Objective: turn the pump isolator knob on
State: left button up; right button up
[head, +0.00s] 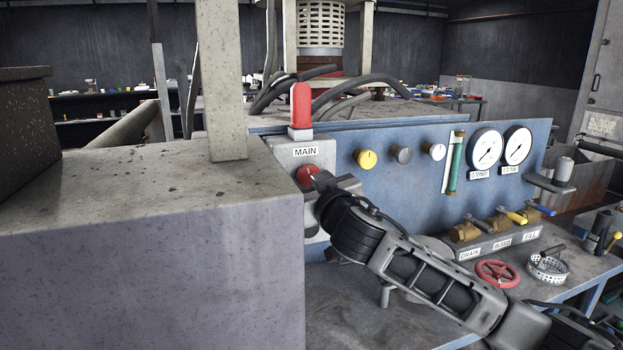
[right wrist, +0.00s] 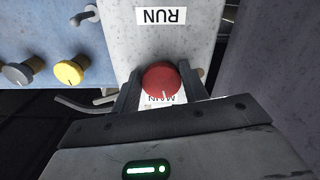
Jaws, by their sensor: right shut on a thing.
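A red round knob (head: 307,174) sits on the front of a pale grey box (head: 318,158) labelled MAIN above it. In the right wrist view the same red knob (right wrist: 160,80) lies between the two fingers, with the MAIN label partly hidden by it and a RUN label beyond, both upside down. My right gripper (head: 318,181) is shut on the red knob; its fingers (right wrist: 160,88) flank the knob's sides. The knob's pointer position is not clear. My left gripper is out of view.
A red upright piece (head: 301,104) stands on the box top. The blue panel (head: 400,185) carries yellow (head: 366,159), grey and white knobs and two gauges. A large concrete block (head: 150,240) stands close at left. A red handwheel (head: 497,273) lies on the bench.

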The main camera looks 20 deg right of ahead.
pick_arm(q)
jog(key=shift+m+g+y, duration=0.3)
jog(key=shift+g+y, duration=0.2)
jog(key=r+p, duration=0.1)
jog(key=p, duration=0.2)
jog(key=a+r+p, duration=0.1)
jog(key=p, duration=0.3)
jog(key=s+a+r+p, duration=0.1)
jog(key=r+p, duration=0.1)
jog(key=p, duration=0.1)
jog(key=shift+p, duration=0.4)
pick_arm(e)
jog(key=n, duration=1.5)
jog(key=shift+d+r+n, duration=0.25)
jog(key=shift+r+n, duration=0.05)
jog(key=shift+r, duration=0.1)
jog(key=o, duration=1)
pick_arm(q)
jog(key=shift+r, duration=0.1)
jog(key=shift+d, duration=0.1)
